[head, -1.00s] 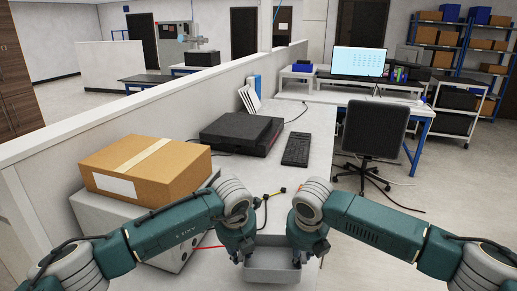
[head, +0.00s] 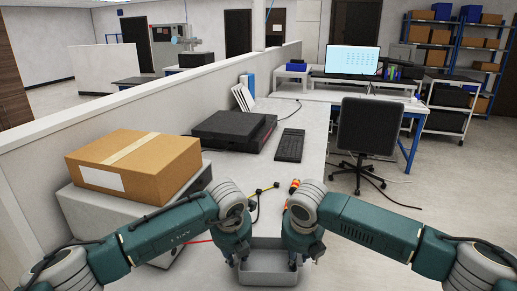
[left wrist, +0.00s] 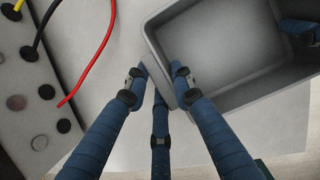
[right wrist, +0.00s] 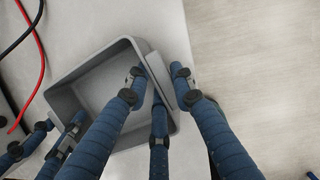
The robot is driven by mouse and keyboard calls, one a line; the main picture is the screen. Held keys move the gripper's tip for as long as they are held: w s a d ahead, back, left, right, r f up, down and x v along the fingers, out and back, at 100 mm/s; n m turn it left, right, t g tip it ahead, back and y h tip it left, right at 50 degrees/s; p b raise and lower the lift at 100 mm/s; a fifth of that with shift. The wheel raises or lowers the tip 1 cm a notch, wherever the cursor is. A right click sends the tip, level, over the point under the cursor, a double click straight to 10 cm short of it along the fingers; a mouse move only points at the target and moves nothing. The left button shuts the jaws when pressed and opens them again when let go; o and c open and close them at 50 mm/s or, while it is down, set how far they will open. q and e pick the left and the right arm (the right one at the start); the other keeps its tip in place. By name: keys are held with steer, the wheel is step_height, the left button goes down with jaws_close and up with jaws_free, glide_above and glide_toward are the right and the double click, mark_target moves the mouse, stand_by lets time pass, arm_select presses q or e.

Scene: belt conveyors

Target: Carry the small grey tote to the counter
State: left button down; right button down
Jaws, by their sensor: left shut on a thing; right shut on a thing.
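The small grey tote (head: 268,278) is low in the middle of the head view, upright, with its inside visible and empty. My left gripper (head: 238,258) is shut on its left wall, and the tote wall (left wrist: 178,88) shows between the blue fingers in the left wrist view. My right gripper (head: 297,258) is shut on the opposite wall, also seen in the right wrist view (right wrist: 160,72). The pale counter (head: 268,172) extends ahead from under the tote. I cannot tell whether the tote touches it or hangs just above.
A cardboard box (head: 135,165) on a grey case (head: 85,212) stands left of the tote. Red, black and yellow cables (head: 262,190) lie ahead. A black device (head: 232,130) and keyboard (head: 290,145) lie farther along. An office chair (head: 368,130) stands on the right.

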arm_select(q)
steer(key=shift+a+f+b, duration=0.3)
steer(key=shift+a+f, duration=0.05)
steer(key=shift+f, duration=0.3)
arm_select(e)
steer(key=shift+w+d+f, duration=0.1)
steer(key=shift+d+f, duration=0.05)
steer(key=shift+f, duration=0.45)
arm_select(q)
steer(key=c, duration=1.5)
jaws_free()
steer(key=shift+r, duration=0.3)
arm_select(e)
steer(key=c, duration=1.5)
jaws_free()
steer(key=shift+r, duration=0.25)
arm_select(q)
steer(key=shift+d, duration=0.2)
steer(key=shift+r, duration=0.1)
steer(key=shift+s+r, duration=0.1)
steer(key=shift+r, duration=0.2)
arm_select(e)
steer(key=shift+a, duration=0.2)
steer(key=shift+r, duration=0.25)
arm_select(q)
steer(key=v, duration=1.1)
steer(key=shift+s+r, duration=0.1)
arm_select(e)
steer(key=v, duration=1.1)
steer(key=shift+s+r, duration=0.3)
